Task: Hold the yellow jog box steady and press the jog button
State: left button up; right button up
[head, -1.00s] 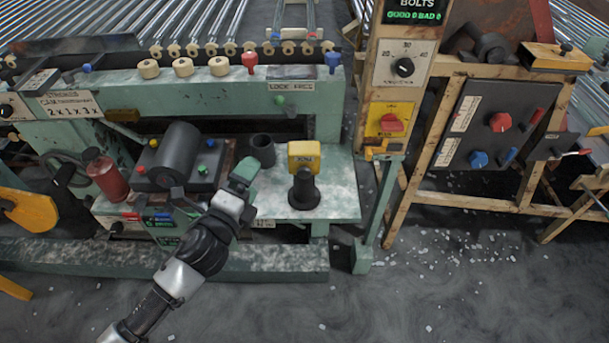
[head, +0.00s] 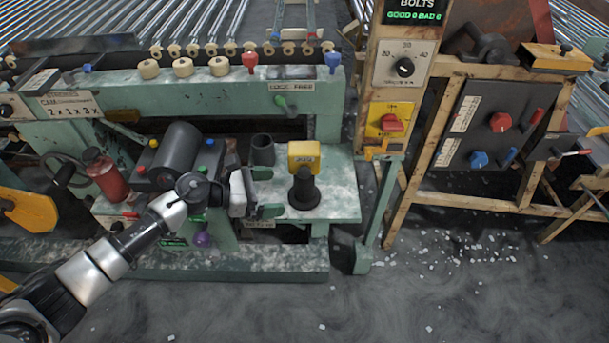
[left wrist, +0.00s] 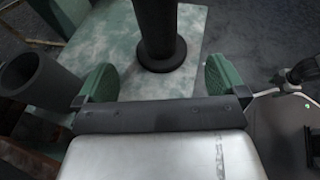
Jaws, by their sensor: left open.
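The yellow jog box (head: 304,153) sits on top of a black round stand (head: 304,190) on the pale green machine shelf. A small label shows on its front; I cannot make out a separate button. My left gripper (head: 268,192) is open and empty, just left of the stand, its green fingers pointing right towards it. In the left wrist view the black stand (left wrist: 158,35) rises ahead, between the lines of the two open fingers (left wrist: 160,85) and beyond their tips. The yellow box is out of that view. My right gripper is not in view.
A dark open cup (head: 263,150) stands on the shelf left of the jog box, close to my left gripper. A dark roller (head: 178,150) and a red bottle (head: 103,175) are further left. The shelf (head: 342,195) is bare right of the stand.

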aim_at(294, 190)
pick_arm(q)
jog(key=x, duration=0.4)
jog(key=shift+b, duration=0.35)
jog(key=shift+b+x, duration=0.45)
jog(key=shift+x, duration=0.7)
jog(key=shift+w+d+f, duration=0.15)
jog(key=shift+w+d, duration=0.05)
jog(key=shift+d, duration=0.25)
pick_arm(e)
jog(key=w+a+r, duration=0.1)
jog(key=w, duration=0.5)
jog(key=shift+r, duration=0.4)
pick_arm(q)
jog(key=shift+c, duration=0.5)
jog(key=c, duration=0.5)
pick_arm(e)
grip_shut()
